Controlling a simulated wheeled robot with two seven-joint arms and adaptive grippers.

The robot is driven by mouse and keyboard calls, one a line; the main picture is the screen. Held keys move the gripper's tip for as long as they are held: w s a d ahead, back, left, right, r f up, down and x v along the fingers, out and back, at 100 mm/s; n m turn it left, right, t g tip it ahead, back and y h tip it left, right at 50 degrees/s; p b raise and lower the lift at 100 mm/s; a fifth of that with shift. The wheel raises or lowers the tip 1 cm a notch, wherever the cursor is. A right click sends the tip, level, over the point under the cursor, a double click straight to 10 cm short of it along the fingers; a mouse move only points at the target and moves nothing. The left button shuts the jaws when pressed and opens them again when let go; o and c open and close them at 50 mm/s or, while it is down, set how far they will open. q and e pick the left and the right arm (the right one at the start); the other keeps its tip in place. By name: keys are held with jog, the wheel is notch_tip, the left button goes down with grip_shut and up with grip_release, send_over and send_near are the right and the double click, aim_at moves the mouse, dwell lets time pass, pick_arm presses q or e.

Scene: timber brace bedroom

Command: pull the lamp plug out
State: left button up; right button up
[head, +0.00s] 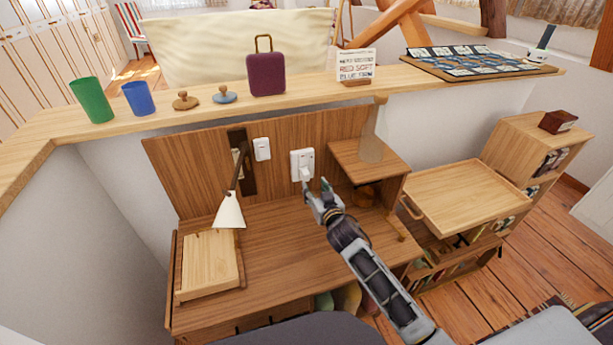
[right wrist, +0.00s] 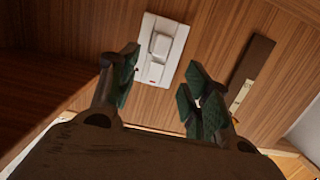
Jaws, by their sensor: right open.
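The white outlet plate (head: 302,160) is on the wooden back panel of the desk. A white block, which looks like the plug (head: 306,173), sits in its lower part. In the right wrist view the plate (right wrist: 150,70) appears turned over, with the raised plug (right wrist: 160,45) on its upper part. My right gripper (head: 319,188) is open just in front of and below the plug. Its fingers (right wrist: 160,88) are apart with nothing between them, and contact with the plug cannot be seen. The lamp (head: 230,210) has a white shade and dark arm. My left gripper is out of view.
A white switch (head: 262,149) and a dark wall strip (head: 248,180) are left of the outlet. A small raised shelf (head: 350,150) with a translucent bottle (head: 372,140) stands close on the right. A wooden slanted board (head: 210,262) lies on the left; the desk middle is clear.

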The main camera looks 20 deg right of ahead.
aim_at(307, 176)
jog(key=shift+w+f, duration=0.15)
jog(key=shift+w, duration=0.9)
jog(key=shift+w+f, duration=0.15)
jog(key=shift+w, duration=0.9)
jog(key=shift+w+a+f+b, duration=0.1)
jog(key=shift+w+f+b, duration=0.1)
jog(key=shift+w, duration=0.45)
jog(key=shift+w+a+f+b, duration=0.1)
jog(key=shift+w+b, duration=0.05)
jog(key=shift+w, duration=0.5)
jog(key=shift+w+f, duration=0.15)
jog(key=shift+w, duration=1)
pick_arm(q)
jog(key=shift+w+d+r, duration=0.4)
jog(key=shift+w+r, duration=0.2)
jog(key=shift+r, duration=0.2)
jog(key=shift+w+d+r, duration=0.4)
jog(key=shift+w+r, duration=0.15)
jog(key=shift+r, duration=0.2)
pick_arm(e)
jog(key=shift+w, duration=0.3)
grip_shut()
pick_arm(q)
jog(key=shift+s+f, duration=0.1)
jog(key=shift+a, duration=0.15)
